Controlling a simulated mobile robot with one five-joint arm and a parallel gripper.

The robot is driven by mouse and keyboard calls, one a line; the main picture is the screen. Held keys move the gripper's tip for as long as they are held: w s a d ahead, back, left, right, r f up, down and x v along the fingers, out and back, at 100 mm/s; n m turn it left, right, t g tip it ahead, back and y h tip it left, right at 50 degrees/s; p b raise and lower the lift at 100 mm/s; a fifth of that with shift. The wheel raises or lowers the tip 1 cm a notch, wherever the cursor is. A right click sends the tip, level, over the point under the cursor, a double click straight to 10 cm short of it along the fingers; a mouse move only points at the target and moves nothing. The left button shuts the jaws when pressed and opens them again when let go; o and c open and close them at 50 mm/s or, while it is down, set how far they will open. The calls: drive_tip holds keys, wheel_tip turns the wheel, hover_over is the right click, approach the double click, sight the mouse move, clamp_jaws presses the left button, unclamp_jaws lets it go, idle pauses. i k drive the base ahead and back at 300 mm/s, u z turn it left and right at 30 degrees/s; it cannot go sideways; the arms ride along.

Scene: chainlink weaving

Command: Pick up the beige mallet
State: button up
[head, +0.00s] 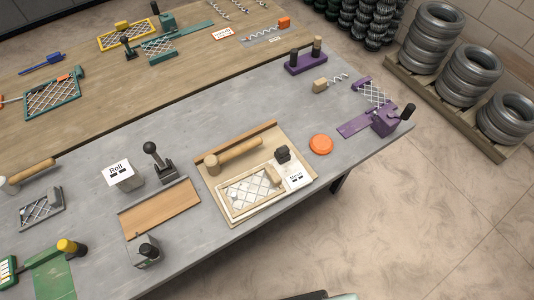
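The beige mallet (236,154) lies on its side near the back of a beige tray-like board (232,212) on the grey table. Its thick round head (211,164) is at the left and its handle runs up to the right. In front of it on the board are a beige frame with mesh (238,197), a small tan block (272,176), a dark knob (283,153) and a white card (296,176). Nothing covers the mallet. I see no gripper fingers. Only a dark and pale green sliver shows at the bottom edge, and I cannot tell what it is.
Another mallet (31,175) with a pale head lies at the table's left. An orange disc (321,144) is right of the board. A wooden plate (159,208) and a lever tool (160,161) stand left. Open floor (400,220) lies in front. Tires (470,75) stand right.

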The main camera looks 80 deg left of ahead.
sight(212, 162)
drive_tip(key=u, duration=0.05)
drive_tip(key=i, duration=2.15)
drive_tip(key=u, duration=5.95)
drive_tip(key=i, duration=1.4)
drive_tip(key=z, duration=0.05)
